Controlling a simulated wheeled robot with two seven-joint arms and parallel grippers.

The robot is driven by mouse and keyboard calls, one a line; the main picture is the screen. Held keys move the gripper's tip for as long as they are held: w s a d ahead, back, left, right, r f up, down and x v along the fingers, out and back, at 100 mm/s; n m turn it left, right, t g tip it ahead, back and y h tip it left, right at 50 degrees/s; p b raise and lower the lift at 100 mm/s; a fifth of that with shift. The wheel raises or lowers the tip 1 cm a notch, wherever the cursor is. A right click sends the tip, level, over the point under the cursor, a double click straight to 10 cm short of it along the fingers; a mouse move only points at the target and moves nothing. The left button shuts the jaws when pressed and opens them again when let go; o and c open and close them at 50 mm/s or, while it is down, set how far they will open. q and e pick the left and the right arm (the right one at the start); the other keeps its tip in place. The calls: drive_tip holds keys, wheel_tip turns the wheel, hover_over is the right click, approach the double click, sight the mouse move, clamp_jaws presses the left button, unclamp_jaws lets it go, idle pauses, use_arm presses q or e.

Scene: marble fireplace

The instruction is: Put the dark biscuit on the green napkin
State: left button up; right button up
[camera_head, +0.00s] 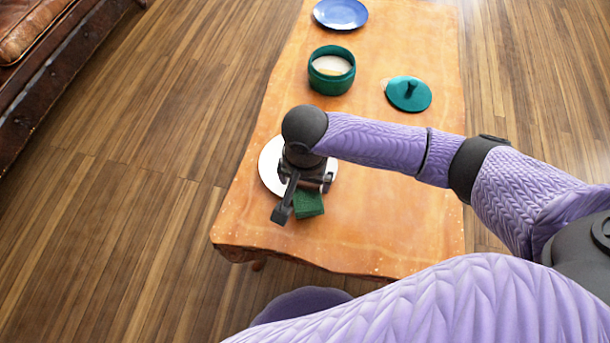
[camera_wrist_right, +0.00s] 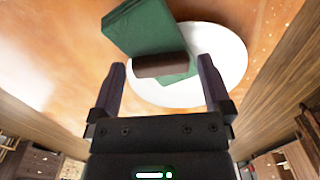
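The green napkin (camera_head: 309,203) lies folded on the near part of the table, overlapping a white plate (camera_head: 266,168). In the right wrist view, the green napkin (camera_wrist_right: 143,28) and plate (camera_wrist_right: 228,58) also show. The dark biscuit (camera_wrist_right: 160,65) appears as a brown bar between the fingers, with green napkin seen on both sides of it; I cannot tell whether it touches the cloth. My right gripper (camera_head: 304,190) is above the plate and napkin. Its fingers (camera_wrist_right: 161,68) are apart, with gaps beside the biscuit. The biscuit is hidden in the head view. My left gripper is out of view.
Farther along the wooden table (camera_head: 380,230) stand an open green pot (camera_head: 318,82) with pale contents, its green lid (camera_head: 409,98) and a blue plate (camera_head: 340,13). The table's near right part is clear. A brown leather sofa (camera_head: 45,60) stands at the left.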

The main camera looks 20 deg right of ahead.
sight(306, 185)
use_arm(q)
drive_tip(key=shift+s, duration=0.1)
use_arm(e)
drive_tip(key=shift+r, duration=0.15)
use_arm(q)
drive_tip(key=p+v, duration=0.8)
drive_tip(key=p, duration=0.1)
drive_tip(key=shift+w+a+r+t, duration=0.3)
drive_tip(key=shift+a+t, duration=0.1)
use_arm(e)
wheel_tip(306, 185, up, 13)
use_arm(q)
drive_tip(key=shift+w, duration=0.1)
use_arm(e)
drive_tip(key=shift+f, duration=0.2)
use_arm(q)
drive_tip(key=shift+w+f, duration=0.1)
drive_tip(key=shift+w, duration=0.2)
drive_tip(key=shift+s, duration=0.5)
